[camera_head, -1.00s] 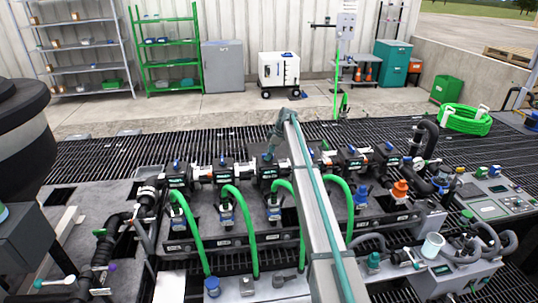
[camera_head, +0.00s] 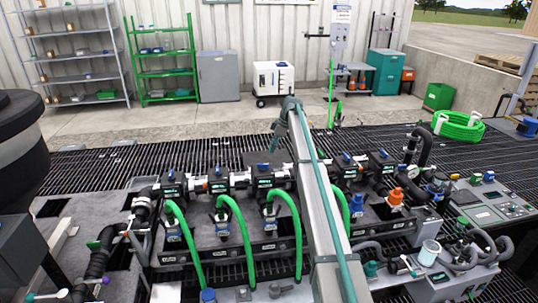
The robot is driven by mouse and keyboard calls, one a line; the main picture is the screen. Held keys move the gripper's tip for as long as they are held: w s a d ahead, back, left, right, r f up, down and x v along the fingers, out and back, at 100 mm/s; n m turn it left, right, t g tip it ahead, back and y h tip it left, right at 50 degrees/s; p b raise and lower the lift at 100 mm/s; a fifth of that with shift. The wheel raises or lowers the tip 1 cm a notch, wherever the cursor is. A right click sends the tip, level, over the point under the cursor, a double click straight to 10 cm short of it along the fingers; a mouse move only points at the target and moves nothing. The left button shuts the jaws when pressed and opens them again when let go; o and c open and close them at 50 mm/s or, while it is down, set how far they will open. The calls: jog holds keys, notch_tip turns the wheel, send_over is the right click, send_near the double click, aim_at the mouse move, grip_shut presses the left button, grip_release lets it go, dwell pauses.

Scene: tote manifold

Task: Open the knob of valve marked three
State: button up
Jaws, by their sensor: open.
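A row of black valves with blue knobs runs across the middle of the manifold. The number marks are too small to read. The third valve from the left (camera_head: 264,183) has a blue knob (camera_head: 263,168) on top and a green hose below it. My arm reaches up from the bottom middle. My gripper (camera_head: 274,150) hangs from its far end, just behind and to the right of that knob. It is open and appears apart from the knob. My arm hides part of the row to the right of the third valve.
Green hoses (camera_head: 240,235) loop down in front of the valves. An orange fitting (camera_head: 396,196) and grey hoses stand to the right, near a control panel (camera_head: 485,205). A black vessel (camera_head: 20,140) stands at the left. Dark grating behind the row is clear.

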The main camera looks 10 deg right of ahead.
jog(key=shift+v, duration=0.75)
